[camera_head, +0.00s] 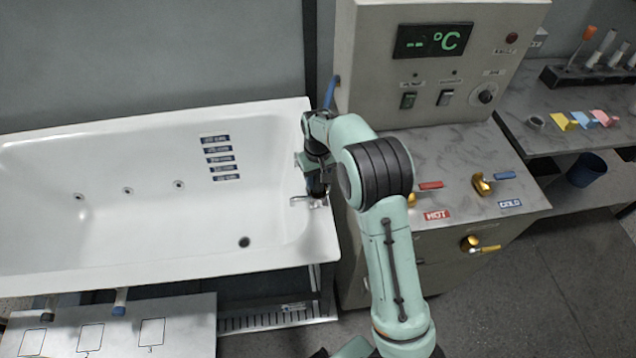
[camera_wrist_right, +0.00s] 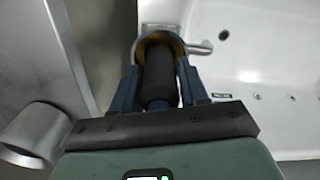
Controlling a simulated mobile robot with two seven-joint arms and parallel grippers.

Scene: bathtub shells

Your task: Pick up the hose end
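The hose end, a black cylinder (camera_wrist_right: 160,82), lies between the two dark blue fingers of my right gripper (camera_wrist_right: 160,70) in the right wrist view. One finger is on each side, close against it; whether they press on it I cannot tell. A ring with a brownish inner face surrounds its far end. In the head view my right gripper (camera_head: 316,178) is at the right end of the white bathtub (camera_head: 270,262), just above a small metal fitting (camera_head: 300,200). The arm hides most of the hose end there. A piece of blue hose (camera_head: 330,92) shows behind the arm. My left gripper is not in view.
A grey control cabinet (camera_head: 365,70) with a display stands behind and right of my arm. Its ledge carries HOT and COLD labels and a golden valve (camera_head: 481,184). A side table (camera_head: 540,95) holds a tube rack. A white board (camera_head: 180,325) lies in front of the tub.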

